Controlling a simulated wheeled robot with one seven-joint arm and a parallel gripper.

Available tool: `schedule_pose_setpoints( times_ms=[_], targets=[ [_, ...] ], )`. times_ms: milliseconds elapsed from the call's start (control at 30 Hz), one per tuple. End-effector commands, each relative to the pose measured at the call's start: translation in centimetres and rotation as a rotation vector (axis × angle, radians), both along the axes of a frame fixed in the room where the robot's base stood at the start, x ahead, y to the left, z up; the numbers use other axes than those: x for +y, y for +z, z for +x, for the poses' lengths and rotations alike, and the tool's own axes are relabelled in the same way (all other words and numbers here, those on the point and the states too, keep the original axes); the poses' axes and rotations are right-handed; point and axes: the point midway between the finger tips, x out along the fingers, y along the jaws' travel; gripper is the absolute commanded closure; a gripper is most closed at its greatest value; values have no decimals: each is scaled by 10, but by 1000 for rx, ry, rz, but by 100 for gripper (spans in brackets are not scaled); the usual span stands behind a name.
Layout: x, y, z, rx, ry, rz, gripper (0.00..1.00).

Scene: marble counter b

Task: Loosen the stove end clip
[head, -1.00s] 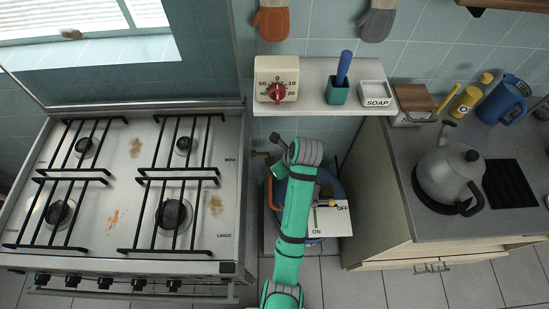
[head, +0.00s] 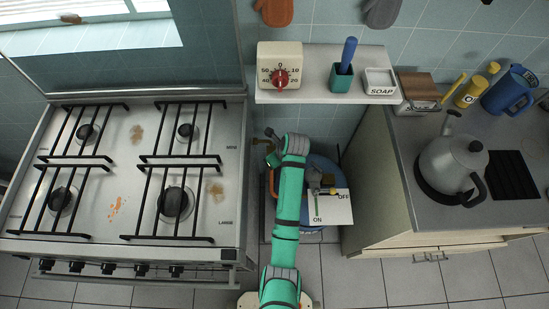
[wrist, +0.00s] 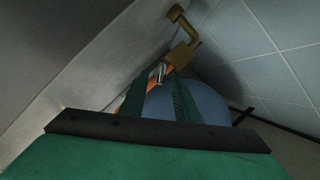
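The stove end clip is a small silvery metal band (wrist: 158,73) on the orange hose (wrist: 149,73), just below the brass elbow pipe (wrist: 184,50) in the wrist view. My gripper (wrist: 161,82) has its two green fingers apart, pointing toward the clip, with the hose and clip near the fingertips. I cannot tell whether the fingers touch them. In the head view the brass pipe (head: 272,134) comes out beside the stove, and my arm hides most of the gripper and the clip.
A blue gas cylinder (head: 325,166) stands under the shelf (head: 312,98), with an ON/OFF card (head: 330,207) on it. The stove (head: 125,220) is close on the left and a cabinet (head: 375,195) on the right. The gap between them is narrow.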

Motion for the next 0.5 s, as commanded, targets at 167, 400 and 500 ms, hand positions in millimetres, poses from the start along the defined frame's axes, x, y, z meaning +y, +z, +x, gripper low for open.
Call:
schedule_pose_setpoints(
  times_ms=[167, 400, 500],
  targets=[
    [0, -1, 1, -1, 0, -1, 71],
    [0, -1, 0, -1, 0, -1, 100],
    [0, -1, 0, 0, -1, 0, 100]
  ],
)
